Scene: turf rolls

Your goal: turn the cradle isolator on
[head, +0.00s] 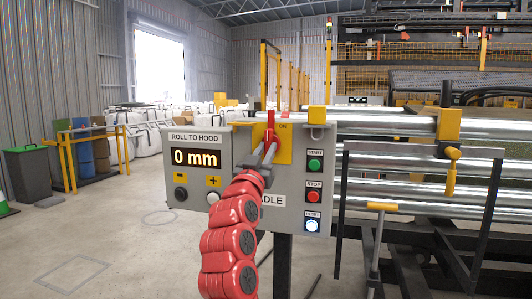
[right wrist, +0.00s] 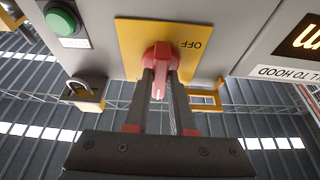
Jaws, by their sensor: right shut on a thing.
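The cradle isolator is a red rotary handle (head: 270,121) on a yellow plate (head: 285,148) on the grey control box. In the head view the handle stands upright, with ON readable to its right. In the right wrist view the red handle (right wrist: 159,62) sits between the fingers, and OFF reads upside down on the yellow plate (right wrist: 130,35). My right gripper (head: 267,150) is shut on the handle, its red arm coming up from below. The gripper hides part of the plate and of the CRADLE label. My left gripper is not in view.
Right of the isolator are green start (head: 315,164), red stop (head: 314,195) and lit reset (head: 312,225) buttons. Left is a display (head: 195,158) reading 0 mm. Metal rollers (head: 400,190) lie to the right; open floor is left.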

